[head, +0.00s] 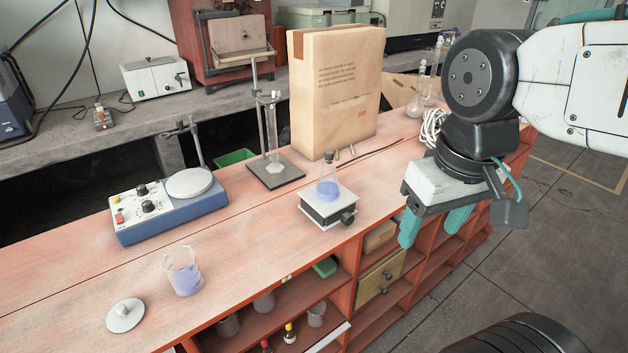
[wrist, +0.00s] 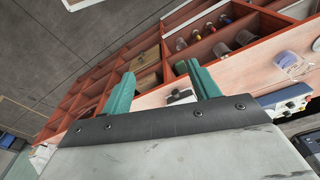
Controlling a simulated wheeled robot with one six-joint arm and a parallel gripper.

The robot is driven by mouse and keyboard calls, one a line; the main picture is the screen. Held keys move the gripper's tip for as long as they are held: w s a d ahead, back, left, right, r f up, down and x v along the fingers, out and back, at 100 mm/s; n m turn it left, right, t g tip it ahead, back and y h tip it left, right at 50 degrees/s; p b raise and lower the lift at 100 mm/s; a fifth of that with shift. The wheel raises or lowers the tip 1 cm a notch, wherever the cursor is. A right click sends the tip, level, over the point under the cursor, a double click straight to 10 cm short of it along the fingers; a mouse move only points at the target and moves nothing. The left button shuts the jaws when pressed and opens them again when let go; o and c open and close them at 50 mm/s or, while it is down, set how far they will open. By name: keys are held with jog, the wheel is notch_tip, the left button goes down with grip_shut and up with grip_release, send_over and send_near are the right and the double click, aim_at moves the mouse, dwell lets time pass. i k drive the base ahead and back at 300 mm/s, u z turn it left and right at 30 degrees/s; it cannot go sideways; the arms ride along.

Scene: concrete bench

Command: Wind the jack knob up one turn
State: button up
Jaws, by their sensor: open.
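The small lab jack (head: 325,208) has a light top plate and a dark body, and stands on the reddish bench top near its front edge. Its dark knob (head: 348,217) faces the front right. A conical flask with blue-violet liquid (head: 328,188) stands upright on the plate. My gripper (head: 432,230) is to the right of the jack, apart from it, with two teal fingers spread and nothing between them. In the wrist view my gripper (wrist: 160,70) shows both fingers, and the jack (wrist: 181,97) is partly visible beside the right finger.
A blue hotplate stirrer (head: 168,210), a beaker of violet liquid (head: 183,272) and a round lid (head: 125,315) are left of the jack. A retort stand (head: 275,172) and a large paper bag (head: 335,90) stand behind it. Open shelves (head: 400,265) lie below the front edge.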

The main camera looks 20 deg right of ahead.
aim_at(347, 218)
jog(key=z, duration=2.3)
jog(key=k, duration=1.6)
jog(key=u, duration=1.4)
